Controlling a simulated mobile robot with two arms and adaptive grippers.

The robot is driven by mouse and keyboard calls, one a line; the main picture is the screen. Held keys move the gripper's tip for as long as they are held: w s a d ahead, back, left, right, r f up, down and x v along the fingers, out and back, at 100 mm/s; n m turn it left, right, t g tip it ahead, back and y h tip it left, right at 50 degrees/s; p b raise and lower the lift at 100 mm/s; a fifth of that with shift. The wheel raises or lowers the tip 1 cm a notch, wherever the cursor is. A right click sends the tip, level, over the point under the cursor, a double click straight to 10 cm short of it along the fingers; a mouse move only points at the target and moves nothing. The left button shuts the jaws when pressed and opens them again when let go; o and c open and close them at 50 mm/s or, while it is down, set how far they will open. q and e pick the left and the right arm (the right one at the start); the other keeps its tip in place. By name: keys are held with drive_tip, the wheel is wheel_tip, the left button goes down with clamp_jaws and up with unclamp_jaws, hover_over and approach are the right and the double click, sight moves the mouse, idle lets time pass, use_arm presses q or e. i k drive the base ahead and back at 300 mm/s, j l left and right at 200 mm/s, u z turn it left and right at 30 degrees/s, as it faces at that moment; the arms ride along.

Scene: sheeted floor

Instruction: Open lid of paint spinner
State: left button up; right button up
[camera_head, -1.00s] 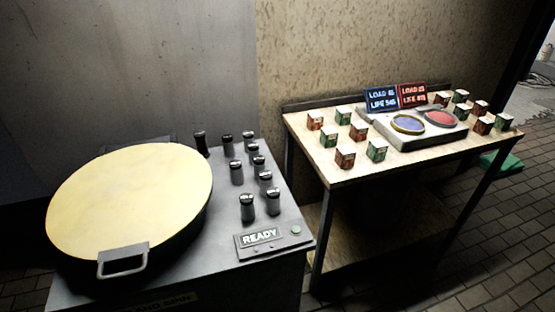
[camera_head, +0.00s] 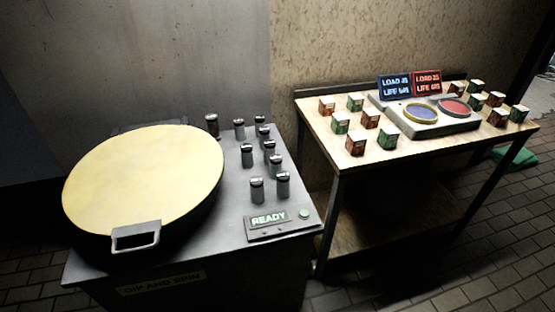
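The paint spinner is a grey cabinet (camera_head: 225,235) at the left of the head view, with a plate reading "DIP AND SPIN" on its front. Its round, pale yellow lid (camera_head: 145,180) lies shut over a dark drum. A grey loop handle (camera_head: 136,237) sits at the lid's front edge. A panel reading "READY" (camera_head: 268,219) with a small green button (camera_head: 304,214) is at the cabinet's front right corner. Neither of my grippers is in view.
A wooden table (camera_head: 330,152) at the right holds several small boxes, a scale with blue and red pans (camera_head: 425,126), and two lit signs. Tiled floor (camera_head: 400,285) shows in front.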

sight(143, 179)
drive_tip(key=u, duration=1.15)
